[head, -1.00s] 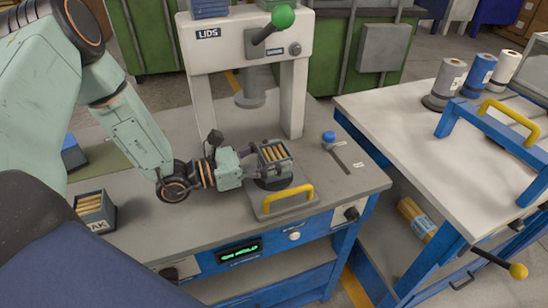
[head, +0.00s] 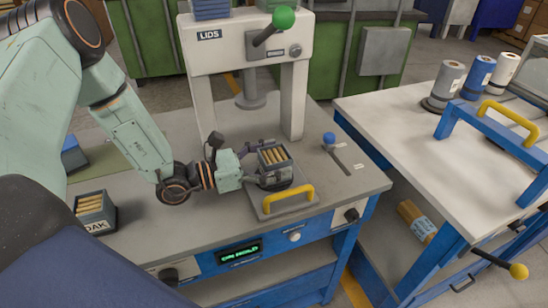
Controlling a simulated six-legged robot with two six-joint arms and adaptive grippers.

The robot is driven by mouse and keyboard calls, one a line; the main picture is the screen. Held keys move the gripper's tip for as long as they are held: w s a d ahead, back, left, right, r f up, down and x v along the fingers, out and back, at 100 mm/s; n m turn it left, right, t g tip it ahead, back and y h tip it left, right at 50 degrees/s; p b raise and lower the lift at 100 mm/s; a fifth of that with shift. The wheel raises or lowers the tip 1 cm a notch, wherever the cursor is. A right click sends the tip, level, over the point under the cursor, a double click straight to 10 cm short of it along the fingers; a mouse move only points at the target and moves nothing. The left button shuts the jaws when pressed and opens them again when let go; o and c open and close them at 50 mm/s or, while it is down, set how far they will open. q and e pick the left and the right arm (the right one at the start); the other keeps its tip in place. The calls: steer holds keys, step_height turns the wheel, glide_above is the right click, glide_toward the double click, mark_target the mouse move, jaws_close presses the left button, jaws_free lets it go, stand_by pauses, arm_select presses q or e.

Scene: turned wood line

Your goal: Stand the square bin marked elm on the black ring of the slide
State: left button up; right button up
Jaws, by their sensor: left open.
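A small dark grey square bin (head: 275,166) with several tan wooden pieces in it stands upright on the slide, over the black ring, which it mostly hides. I cannot read a mark on this bin. The slide (head: 266,207) is a grey plate with a yellow handle (head: 290,199) at the front of the press. My left gripper (head: 262,163) is at the bin from the left, its fingers open around or beside it. My right gripper is not in view.
A similar bin marked OAK (head: 95,211) stands at the left of the bench. The white press marked LIDS (head: 210,60) rises behind the slide. A blue-knobbed tool (head: 330,141) lies to the right. A second table (head: 400,125) holds several rolls.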

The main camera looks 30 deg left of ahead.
mark_target(261, 159)
arm_select(q)
steer(key=shift+r, duration=0.15)
steer(key=shift+a+p, duration=0.25)
steer(key=shift+p, duration=0.1)
steer(key=p+v, duration=0.1)
steer(key=v, duration=0.4)
steer(key=shift+s+r, duration=0.15)
steer(key=shift+s+a+p, duration=0.35)
steer(key=shift+s+a, duration=0.05)
steer(key=shift+a, duration=0.1)
steer(key=shift+s+a, duration=0.15)
steer(key=shift+s, duration=0.25)
steer(key=shift+w, duration=0.2)
